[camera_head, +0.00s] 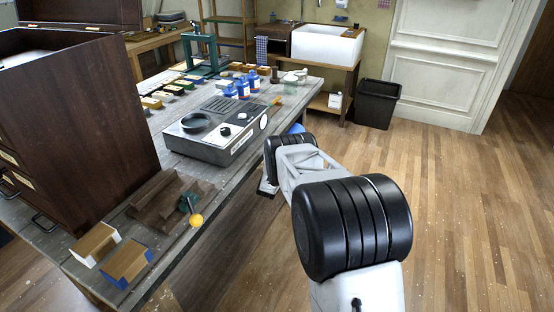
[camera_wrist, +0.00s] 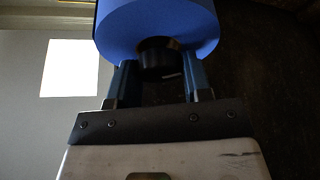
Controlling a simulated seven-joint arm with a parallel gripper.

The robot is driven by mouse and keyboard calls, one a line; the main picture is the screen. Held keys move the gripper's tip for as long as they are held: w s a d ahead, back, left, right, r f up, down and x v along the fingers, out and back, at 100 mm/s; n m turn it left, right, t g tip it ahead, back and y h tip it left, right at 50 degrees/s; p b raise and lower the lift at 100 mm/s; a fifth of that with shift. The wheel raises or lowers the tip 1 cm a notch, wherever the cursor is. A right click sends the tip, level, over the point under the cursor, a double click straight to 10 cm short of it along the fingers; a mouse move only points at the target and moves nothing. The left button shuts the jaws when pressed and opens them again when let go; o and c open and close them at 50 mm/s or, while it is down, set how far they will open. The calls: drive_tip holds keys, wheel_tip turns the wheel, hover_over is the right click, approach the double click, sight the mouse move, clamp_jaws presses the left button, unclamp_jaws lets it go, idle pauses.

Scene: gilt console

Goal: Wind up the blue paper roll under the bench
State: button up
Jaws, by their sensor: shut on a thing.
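The blue paper roll (camera_wrist: 185,22) fills the top middle of the wrist view, seen from its end. A dark round knob or core end (camera_wrist: 158,58) sticks out from the middle of the roll toward me. My gripper (camera_wrist: 157,75) has its two blue-grey fingers on either side of this dark end and is shut on it. In the head view a small patch of blue (camera_head: 296,128) shows by the bench's right edge, behind my arm. My gripper is hidden there by my own arm. Most of the roll is out of sight in that view.
A white sink (camera_head: 327,43) and a black bin (camera_head: 377,103) stand behind. The floor to the right is clear.

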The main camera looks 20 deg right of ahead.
drive_tip(key=shift+n+t+y, duration=0.15)
drive_tip(key=shift+n+y, duration=0.55)
drive_tip(key=shift+n, duration=0.8)
drive_tip(key=shift+n+t+y, duration=0.15)
drive_tip(key=shift+n+y, duration=0.55)
drive_tip(key=shift+n, duration=0.8)
drive_tip(key=o, duration=0.9)
drive_tip(key=shift+s, duration=0.15)
drive_tip(key=shift+v, duration=3.85)
drive_tip(key=shift+d+r, duration=0.1)
drive_tip(key=shift+r, duration=0.05)
